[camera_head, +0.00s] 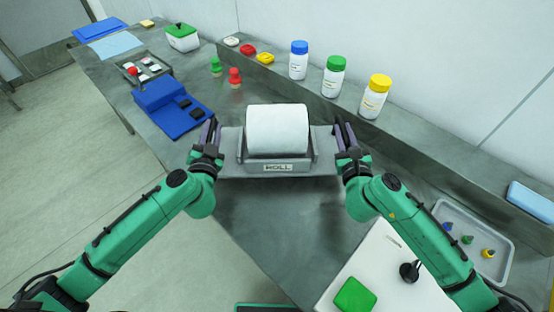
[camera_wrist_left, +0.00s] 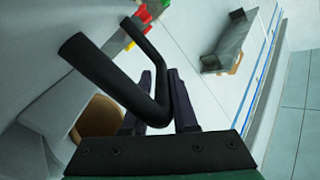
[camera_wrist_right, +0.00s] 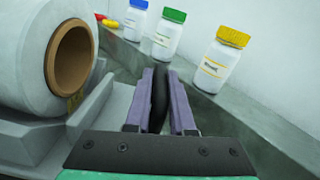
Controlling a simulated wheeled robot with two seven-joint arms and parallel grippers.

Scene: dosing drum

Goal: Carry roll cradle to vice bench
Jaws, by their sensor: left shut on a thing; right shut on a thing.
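The grey roll cradle (camera_head: 308,163), labelled ROLL, is in the middle of the head view and carries a white paper roll (camera_head: 277,130). My left gripper (camera_head: 210,131) is at its left end, and the left wrist view shows the fingers shut on a black bent handle (camera_wrist_left: 120,75). My right gripper (camera_head: 344,134) is at its right end, shut on a black handle (camera_wrist_right: 159,98) in the right wrist view. The cradle looks level. I cannot tell whether it touches the table. I cannot identify the vice bench in any view.
White bottles with blue (camera_head: 299,60), green (camera_head: 334,76) and yellow (camera_head: 374,97) caps stand on the ledge behind. A blue box (camera_head: 170,108) and a button tray (camera_head: 145,70) lie left. A white board (camera_head: 385,262) and a grey tray (camera_head: 472,238) are at front right.

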